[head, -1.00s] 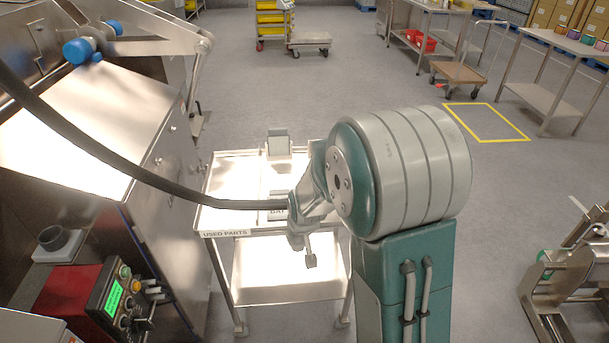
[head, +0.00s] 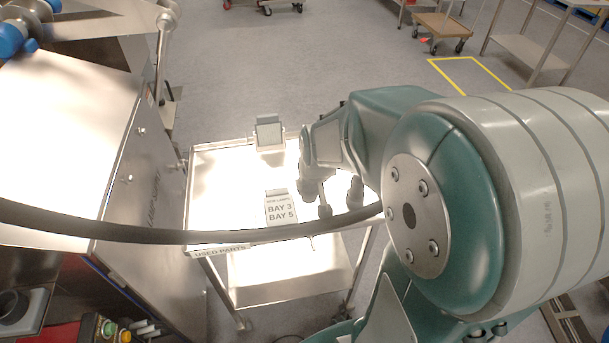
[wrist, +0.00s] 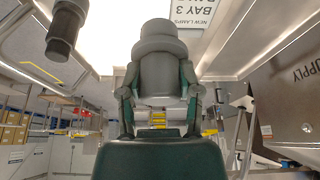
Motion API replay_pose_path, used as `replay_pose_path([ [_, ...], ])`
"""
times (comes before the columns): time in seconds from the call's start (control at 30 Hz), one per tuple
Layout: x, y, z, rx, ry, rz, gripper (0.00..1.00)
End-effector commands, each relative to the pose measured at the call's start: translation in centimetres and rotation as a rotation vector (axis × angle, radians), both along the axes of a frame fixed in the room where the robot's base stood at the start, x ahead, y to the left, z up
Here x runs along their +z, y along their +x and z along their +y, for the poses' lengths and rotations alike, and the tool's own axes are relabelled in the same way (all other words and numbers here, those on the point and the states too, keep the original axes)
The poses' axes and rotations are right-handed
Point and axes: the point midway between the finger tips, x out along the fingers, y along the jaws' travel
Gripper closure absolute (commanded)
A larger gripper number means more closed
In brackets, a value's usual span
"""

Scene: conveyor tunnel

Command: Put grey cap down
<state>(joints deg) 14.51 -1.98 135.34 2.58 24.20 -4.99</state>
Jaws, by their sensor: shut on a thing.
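My gripper (wrist: 160,92) is shut on the grey cap (wrist: 162,58), a stepped grey cylinder seen between its two fingers in the wrist view. In the head view my gripper is over the right part of the bright cart top (head: 215,170), to the right of the bay sign, and my arm partly hides it. I cannot tell whether the cap touches the cart top. A separate dark grey cylinder (wrist: 67,25) shows at the upper left of the wrist view, apart from the held cap.
A steel lamp supply cabinet (head: 150,190) is close on the left. A black hose (head: 150,236) crosses in front. The cart's left top is clear.

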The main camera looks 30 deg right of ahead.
Motion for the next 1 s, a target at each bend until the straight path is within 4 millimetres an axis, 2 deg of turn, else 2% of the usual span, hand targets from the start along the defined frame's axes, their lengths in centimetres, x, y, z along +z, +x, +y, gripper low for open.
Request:
replay_pose_path([
  [0.4,-3.4,6.8,-2.9,-0.001,0.001,0.002,1.0],
  [0.7,-7.7,9.9,-4.2,0.001,0.0,0.002,1.0],
  [1.0,-9.8,11.1,-4.7,0.0,0.002,0.003,1.0],
])
